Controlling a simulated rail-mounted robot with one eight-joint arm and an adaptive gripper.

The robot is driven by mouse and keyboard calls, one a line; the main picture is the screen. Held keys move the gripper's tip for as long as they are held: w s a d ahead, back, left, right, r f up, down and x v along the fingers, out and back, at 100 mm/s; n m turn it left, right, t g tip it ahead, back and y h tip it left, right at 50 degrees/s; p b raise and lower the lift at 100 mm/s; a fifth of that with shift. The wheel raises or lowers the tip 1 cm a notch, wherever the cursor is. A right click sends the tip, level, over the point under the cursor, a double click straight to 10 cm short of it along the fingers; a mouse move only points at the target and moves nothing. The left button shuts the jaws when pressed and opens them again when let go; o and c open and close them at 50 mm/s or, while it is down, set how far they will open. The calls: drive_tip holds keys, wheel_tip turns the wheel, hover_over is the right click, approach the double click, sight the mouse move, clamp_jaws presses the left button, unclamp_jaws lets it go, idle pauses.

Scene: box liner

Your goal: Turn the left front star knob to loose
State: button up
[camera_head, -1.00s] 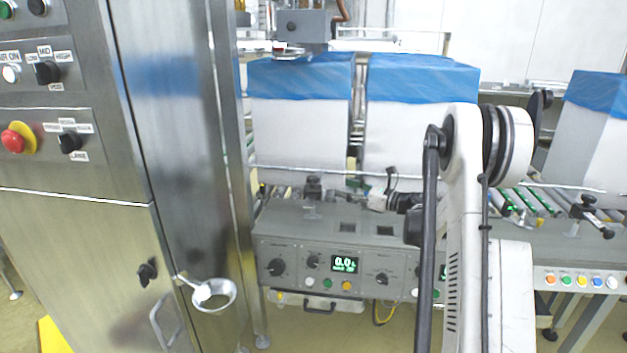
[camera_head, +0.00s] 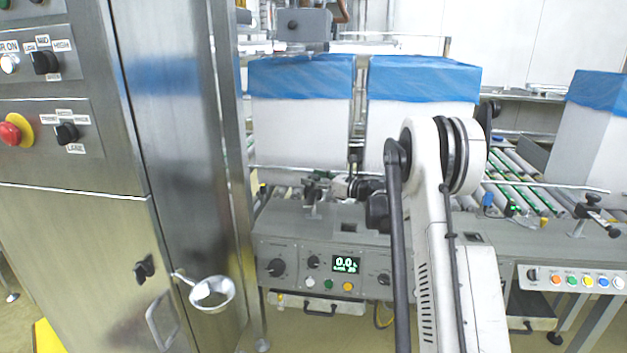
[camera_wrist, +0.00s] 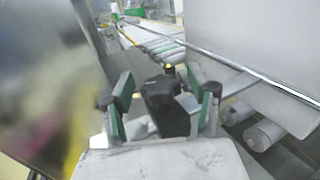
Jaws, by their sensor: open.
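The left front star knob (camera_head: 312,192) is black and stands on a bracket at the front edge of the conveyor, above the grey control panel. In the wrist view the black knob (camera_wrist: 163,92) sits between the green-padded fingers of my gripper (camera_wrist: 158,88). The fingers are spread, with one on each side of it; whether either touches it I cannot tell. In the head view my gripper (camera_head: 328,183) is small, at the right of the knob and close to it, and partly hides the area behind. Any marking for loose is not readable.
Two blue-lined white boxes (camera_head: 300,115) stand just behind the knob. A steel cabinet (camera_head: 180,160) rises close at the left. A metal guide rail (camera_wrist: 235,60) runs along the boxes. Another black knob (camera_head: 593,200) stands at the far right.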

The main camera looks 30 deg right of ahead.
drive_tip(key=c, duration=1.2)
drive_tip(key=shift+n+g+y, duration=0.7)
drive_tip(key=shift+n+y, duration=0.1)
drive_tip(key=shift+y, duration=0.3)
drive_tip(key=shift+c, duration=0.2)
drive_tip(key=o, duration=1.2)
drive_tip(key=shift+o, duration=0.2)
drive_tip(key=shift+d, duration=0.1)
drive_tip(key=v, duration=1.2)
